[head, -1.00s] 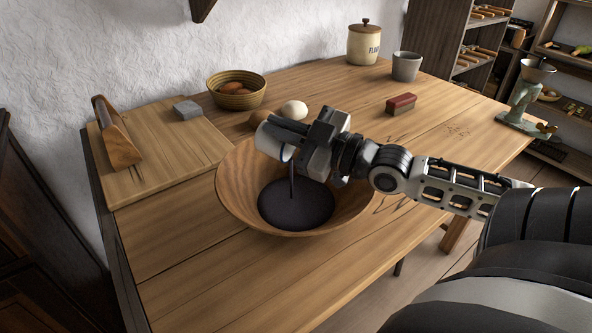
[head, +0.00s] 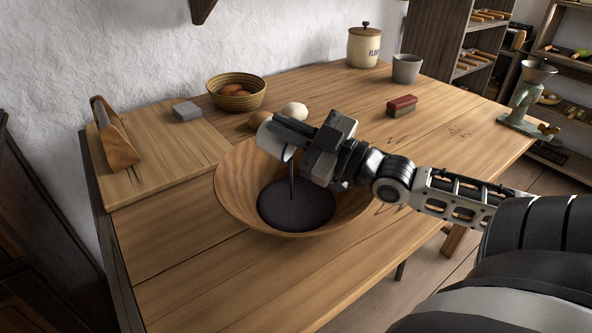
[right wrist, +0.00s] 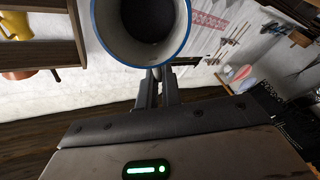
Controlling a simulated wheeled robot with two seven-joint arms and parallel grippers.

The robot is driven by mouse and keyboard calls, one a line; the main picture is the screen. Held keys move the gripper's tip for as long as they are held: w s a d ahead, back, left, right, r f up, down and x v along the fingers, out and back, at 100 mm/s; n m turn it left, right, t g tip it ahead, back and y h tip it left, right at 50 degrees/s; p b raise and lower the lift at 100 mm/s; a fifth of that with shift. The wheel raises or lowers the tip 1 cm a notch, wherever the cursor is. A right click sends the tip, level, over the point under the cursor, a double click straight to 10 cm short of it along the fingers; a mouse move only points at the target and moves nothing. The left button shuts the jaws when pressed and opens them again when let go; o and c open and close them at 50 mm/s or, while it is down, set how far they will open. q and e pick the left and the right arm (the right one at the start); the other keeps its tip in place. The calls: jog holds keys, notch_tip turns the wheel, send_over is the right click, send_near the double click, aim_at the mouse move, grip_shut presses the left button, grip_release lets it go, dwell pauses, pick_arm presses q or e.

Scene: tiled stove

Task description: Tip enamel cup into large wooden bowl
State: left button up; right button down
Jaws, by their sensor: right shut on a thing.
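The white enamel cup (head: 270,139) is tilted over the large wooden bowl (head: 236,184), its mouth facing down. A thin dark stream falls from its rim into the bowl. A dark pool lies in the bottom of the bowl. My right gripper (head: 300,140) is shut on the cup, above the bowl's far side. In the right wrist view the cup (right wrist: 97,30) shows its blue rim and dark inside, with the fingers of my right gripper (right wrist: 156,78) at its side. My left gripper is not in view.
Two round things, one brown (head: 259,121) and one pale (head: 295,111), lie behind the bowl. A basket (head: 236,102), a flour jar (head: 363,50), a grey cup (head: 406,70) and a red-brown brush (head: 401,106) stand farther back.

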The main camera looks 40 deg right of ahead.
jog(key=shift+s+d+t+b, duration=0.1)
jog(key=shift+s+t+b, duration=0.1)
jog(key=shift+t+b, duration=0.15)
jog(key=shift+s+d+r+t, duration=0.1)
jog(key=shift+s+r+t, duration=0.15)
jog(key=shift+t, duration=0.1)
dwell(0.4)
